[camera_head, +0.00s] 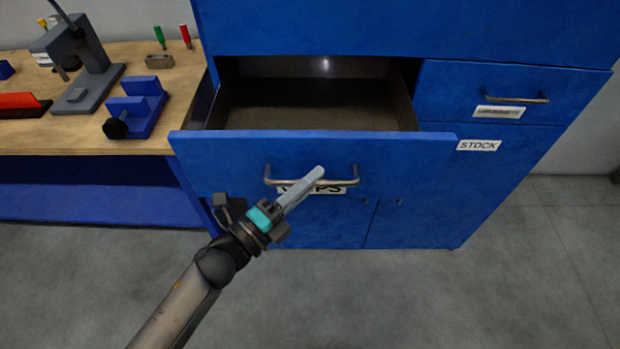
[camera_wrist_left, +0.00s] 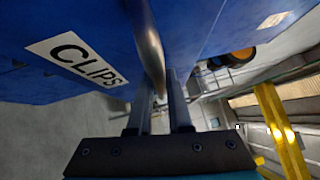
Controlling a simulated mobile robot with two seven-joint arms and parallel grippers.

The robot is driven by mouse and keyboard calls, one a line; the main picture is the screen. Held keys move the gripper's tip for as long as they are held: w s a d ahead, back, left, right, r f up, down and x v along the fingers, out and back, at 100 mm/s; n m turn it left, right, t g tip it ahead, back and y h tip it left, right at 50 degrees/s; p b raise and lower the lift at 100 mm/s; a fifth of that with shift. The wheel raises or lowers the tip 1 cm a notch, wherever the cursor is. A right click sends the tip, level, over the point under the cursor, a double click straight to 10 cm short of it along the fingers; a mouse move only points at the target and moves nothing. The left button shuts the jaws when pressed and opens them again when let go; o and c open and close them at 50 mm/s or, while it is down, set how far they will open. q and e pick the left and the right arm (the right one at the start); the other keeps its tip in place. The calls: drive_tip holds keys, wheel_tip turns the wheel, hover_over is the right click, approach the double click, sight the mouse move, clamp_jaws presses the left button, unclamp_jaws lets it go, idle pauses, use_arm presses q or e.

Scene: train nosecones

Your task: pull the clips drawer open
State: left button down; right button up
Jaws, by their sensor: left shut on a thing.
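The blue clips drawer (camera_head: 400,150) is pulled well out of the blue cabinet in the head view, and the part of its inside that shows looks empty. Its metal bar handle (camera_head: 275,182) runs across the front, above a label partly hidden by my gripper. The wrist view shows the label (camera_wrist_left: 78,60) reading CLIPS and the handle (camera_wrist_left: 148,45) close up. My left gripper (camera_head: 318,172) is at the handle, its fingers (camera_wrist_left: 160,103) on either side of the bar and shut on it. My right gripper is in neither view.
A smaller closed drawer (camera_head: 560,90) and a door labelled STOCK (camera_head: 479,145) are at the right of the cabinet. A wooden workbench (camera_head: 185,95) at the left holds a grey press (camera_head: 90,88) and a blue vise (camera_head: 145,105). The grey floor (camera_head: 400,300) in front is clear.

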use_arm(q)
drive_tip(key=c, duration=0.9)
unclamp_jaws()
drive_tip(key=shift+o, duration=0.2)
drive_tip(key=shift+a, duration=0.1)
drive_tip(key=b+v, duration=0.1)
drive_tip(key=v, duration=1.4)
drive_tip(key=shift+b, duration=0.35)
